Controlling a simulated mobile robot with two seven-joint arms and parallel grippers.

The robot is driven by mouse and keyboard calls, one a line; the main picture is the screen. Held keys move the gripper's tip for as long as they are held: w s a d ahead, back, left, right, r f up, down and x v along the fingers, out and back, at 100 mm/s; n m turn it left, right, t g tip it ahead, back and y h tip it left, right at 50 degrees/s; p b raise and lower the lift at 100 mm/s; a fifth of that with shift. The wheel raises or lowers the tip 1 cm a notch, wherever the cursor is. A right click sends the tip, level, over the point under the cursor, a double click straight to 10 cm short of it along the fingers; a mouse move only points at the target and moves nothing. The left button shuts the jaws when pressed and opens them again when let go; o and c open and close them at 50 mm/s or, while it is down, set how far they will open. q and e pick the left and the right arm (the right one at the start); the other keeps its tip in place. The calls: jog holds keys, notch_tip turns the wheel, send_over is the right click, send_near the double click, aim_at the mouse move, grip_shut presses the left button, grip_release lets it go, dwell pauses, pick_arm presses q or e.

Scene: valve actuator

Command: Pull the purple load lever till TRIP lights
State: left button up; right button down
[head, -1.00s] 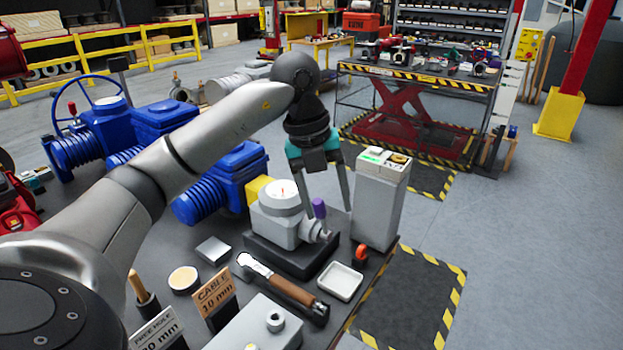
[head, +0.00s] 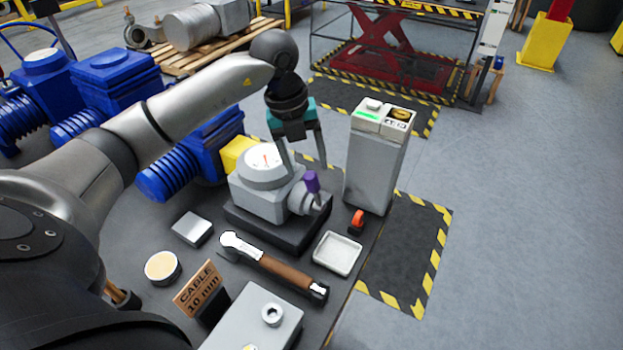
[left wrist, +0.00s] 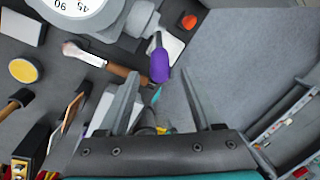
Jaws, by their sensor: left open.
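The purple load lever (head: 312,182) stands on the side of a grey valve actuator (head: 262,198) with a round white dial (head: 264,160). My left gripper (head: 308,168) is open above and around the lever's top. In the left wrist view the purple lever (left wrist: 159,65) shows between the two fingertips, with gaps on both sides; I cannot tell its depth between them. My right gripper is not in view.
Blue actuators (head: 205,155) stand to the left. Open floor lies to the right.

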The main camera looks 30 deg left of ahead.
aim_at(312, 193)
pick_arm(q)
jog(key=f, duration=0.4)
jog(key=d+f, duration=0.1)
jog(key=f, duration=0.1)
jog(key=shift+w, duration=0.4)
jog(key=shift+c, duration=0.3)
jog(key=shift+a+r, duration=0.1)
grip_shut()
dwell(0.6)
